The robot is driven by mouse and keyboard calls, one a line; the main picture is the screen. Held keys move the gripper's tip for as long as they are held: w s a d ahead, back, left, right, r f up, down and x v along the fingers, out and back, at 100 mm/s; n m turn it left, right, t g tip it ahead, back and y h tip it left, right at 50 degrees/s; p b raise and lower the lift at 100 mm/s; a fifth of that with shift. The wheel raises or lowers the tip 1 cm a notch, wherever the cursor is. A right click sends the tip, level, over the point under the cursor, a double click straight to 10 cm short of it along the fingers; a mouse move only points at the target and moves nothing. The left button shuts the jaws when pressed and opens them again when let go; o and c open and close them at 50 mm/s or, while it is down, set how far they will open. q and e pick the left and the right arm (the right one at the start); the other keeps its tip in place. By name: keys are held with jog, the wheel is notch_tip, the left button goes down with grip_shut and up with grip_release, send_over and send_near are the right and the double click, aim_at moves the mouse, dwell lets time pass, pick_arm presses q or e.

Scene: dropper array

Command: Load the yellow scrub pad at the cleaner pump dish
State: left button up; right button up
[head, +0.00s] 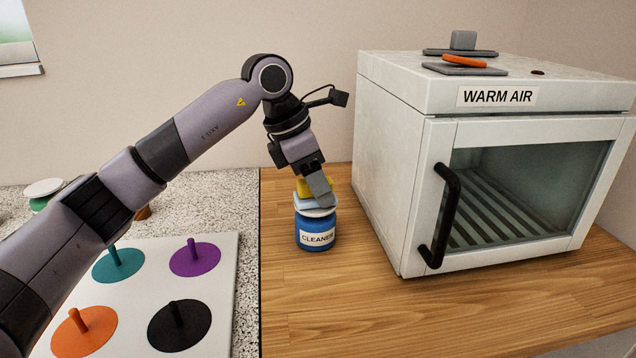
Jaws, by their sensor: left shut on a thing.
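The yellow scrub pad (304,187) shows at my left gripper (318,190), which is shut on it from above. The pad is partly hidden behind the grey fingers. A pale blue layer lies just under the yellow; I cannot tell whether it belongs to the pad. The cleaner pump (316,232) is a blue round container with a white label reading "CLEANER", upright on the wooden counter. Its white dish (322,212) on top is directly below the pad. Pad and dish look touching or nearly so. My right gripper is not in view.
A white "WARM AIR" cabinet (390,170) with its glass door shut stands at the right, grey and orange items on top. A white board (140,290) with teal, purple, orange and black pegged discs lies at the left. Wooden counter (340,310) in front of the cleaner is clear.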

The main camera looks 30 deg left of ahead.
aim_at(330, 178)
pick_arm(q)
jog(key=shift+r, duration=0.65)
jog(key=shift+r+p, duration=0.7)
jog(key=shift+p, duration=0.15)
jog(key=shift+r+p, duration=0.6)
jog(key=shift+r, duration=0.05)
jog(key=shift+r+p, duration=0.85)
jog(key=shift+r, duration=0.15)
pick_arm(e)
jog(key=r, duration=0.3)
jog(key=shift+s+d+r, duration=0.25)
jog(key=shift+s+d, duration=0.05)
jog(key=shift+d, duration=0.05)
pick_arm(q)
jog(key=shift+f, duration=0.1)
